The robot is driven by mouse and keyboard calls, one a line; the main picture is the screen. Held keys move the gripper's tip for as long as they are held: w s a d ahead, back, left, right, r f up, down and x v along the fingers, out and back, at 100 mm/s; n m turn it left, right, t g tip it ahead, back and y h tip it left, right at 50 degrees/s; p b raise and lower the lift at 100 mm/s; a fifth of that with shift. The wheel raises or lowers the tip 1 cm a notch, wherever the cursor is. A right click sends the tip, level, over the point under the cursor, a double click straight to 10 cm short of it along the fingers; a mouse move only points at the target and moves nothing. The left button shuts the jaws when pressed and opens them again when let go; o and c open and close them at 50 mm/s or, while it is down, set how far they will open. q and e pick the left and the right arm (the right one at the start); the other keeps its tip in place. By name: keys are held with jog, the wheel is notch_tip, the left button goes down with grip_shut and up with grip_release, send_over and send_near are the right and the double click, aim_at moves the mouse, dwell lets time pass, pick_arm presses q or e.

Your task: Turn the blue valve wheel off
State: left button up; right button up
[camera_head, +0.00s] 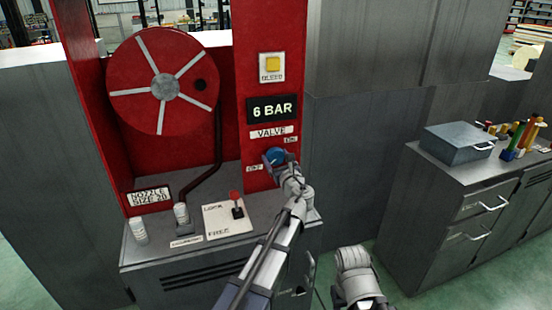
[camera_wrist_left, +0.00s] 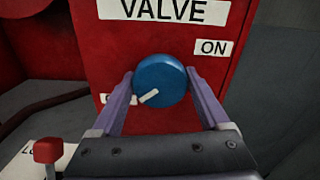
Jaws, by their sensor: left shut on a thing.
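The blue valve wheel (camera_head: 272,156) sits on the red panel under the VALVE label. In the left wrist view the wheel (camera_wrist_left: 168,75) has a white pointer aimed down and left, towards the OFF label (camera_wrist_left: 108,98), which a finger partly covers. The ON label (camera_wrist_left: 213,48) is at the wheel's upper right. My left gripper (camera_wrist_left: 160,82) is shut on the wheel, one finger on each side. In the head view the left gripper (camera_head: 280,163) covers part of the wheel.
A display (camera_head: 272,109) reads 6 BAR above the valve. A red hose reel (camera_head: 133,77) is at the left. On the ledge, a red-knobbed lever (camera_head: 236,205) stands on a LOCK/FREE plate (camera_head: 216,224). A grey toolbox (camera_head: 456,143) sits on the right cabinet.

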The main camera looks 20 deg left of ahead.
pick_arm(q)
jog(key=shift+s, duration=0.1)
jog(key=o, duration=1.2)
jog(key=shift+o, duration=0.2)
jog(key=v, duration=0.7)
jog(key=shift+s+d, duration=0.3)
